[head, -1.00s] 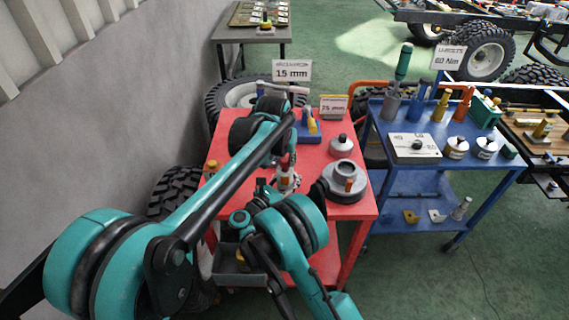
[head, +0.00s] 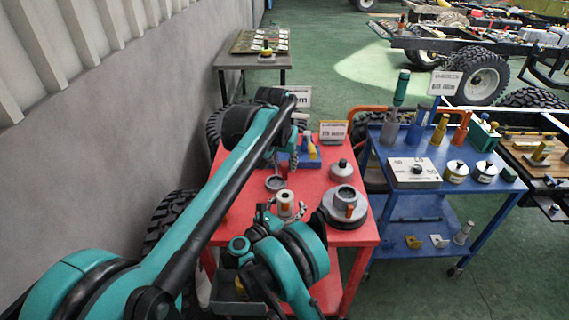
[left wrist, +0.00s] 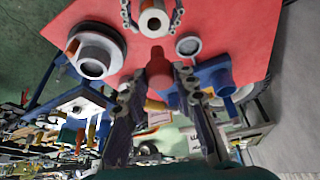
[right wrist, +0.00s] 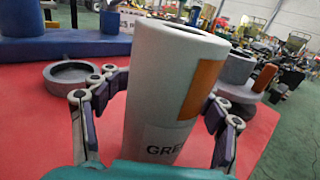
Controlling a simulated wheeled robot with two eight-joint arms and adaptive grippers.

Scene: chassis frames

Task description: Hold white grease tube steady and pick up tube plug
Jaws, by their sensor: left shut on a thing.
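The white grease tube (head: 285,206) stands upright on the red table, open end up. It fills the middle of the right wrist view (right wrist: 160,95), with an orange patch and "GRE" lettering. My right gripper (head: 285,212) has one finger on each side of it; I cannot tell whether the pads press on it. The red tube plug (left wrist: 158,72) is between the fingers of my left gripper (left wrist: 160,85), which is shut on it. In the head view the plug (head: 283,170) is above and behind the tube, clear of its mouth.
A grey ring (head: 275,183) lies behind the tube on the red table (head: 313,185). A blue block (head: 305,160) is at the back. A blue cart (head: 395,150) stands farther right.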

